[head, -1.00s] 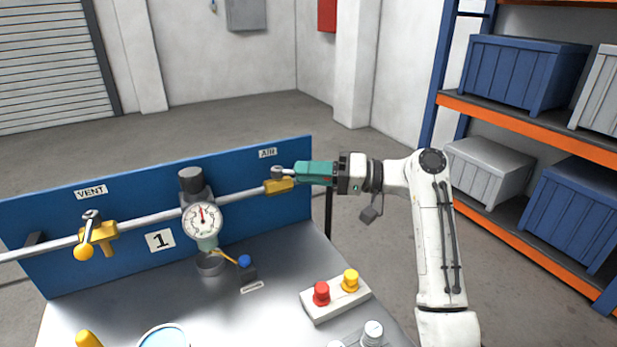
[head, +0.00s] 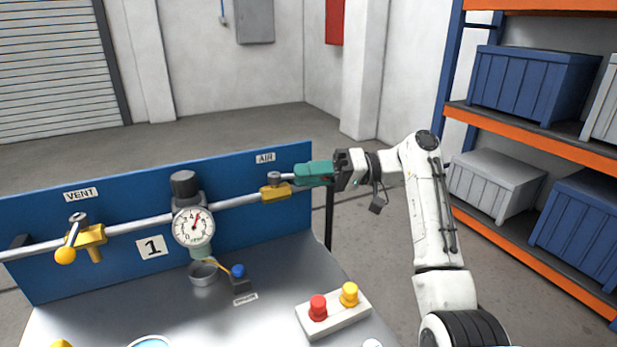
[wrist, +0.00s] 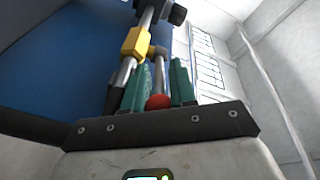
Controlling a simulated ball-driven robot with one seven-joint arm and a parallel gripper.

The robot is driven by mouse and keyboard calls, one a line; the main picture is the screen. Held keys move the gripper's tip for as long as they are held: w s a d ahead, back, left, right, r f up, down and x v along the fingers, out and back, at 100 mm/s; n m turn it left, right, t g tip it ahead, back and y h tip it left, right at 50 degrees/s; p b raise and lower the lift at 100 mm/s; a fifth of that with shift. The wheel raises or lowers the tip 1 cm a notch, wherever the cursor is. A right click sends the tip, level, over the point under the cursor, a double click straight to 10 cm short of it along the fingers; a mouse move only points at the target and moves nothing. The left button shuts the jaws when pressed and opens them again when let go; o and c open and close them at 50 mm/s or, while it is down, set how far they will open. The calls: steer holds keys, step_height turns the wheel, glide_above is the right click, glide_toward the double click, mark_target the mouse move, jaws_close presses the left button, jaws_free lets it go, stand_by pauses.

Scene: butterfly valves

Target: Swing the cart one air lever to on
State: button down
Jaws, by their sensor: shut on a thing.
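The AIR valve has a yellow body (head: 275,193) on the grey pipe, below the AIR label (head: 265,158) on the blue panel. Its metal lever (head: 288,177) points right from the hub, roughly along the pipe. My gripper (head: 312,174), with teal fingers, reaches it from the right. In the wrist view, the lever's red knob (wrist: 158,102) sits between my gripper's fingers (wrist: 160,88), which are shut on the lever end. The yellow body (wrist: 136,43) shows beyond. In the head view the fingers hide the knob. A "1" plate (head: 152,246) marks this cart.
The VENT valve (head: 88,236), with a yellow-knobbed lever, is at the left of the pipe. A gauge (head: 193,226) stands mid-pipe. A box with red and yellow buttons (head: 333,312) is on the cart top (head: 270,275). Shelving (head: 540,130) is at the right.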

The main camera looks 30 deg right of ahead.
steer(key=shift+w, duration=0.1)
stand_by(0.3)
steer(key=c, duration=1.2)
jaws_free()
steer(key=shift+t, duration=0.3)
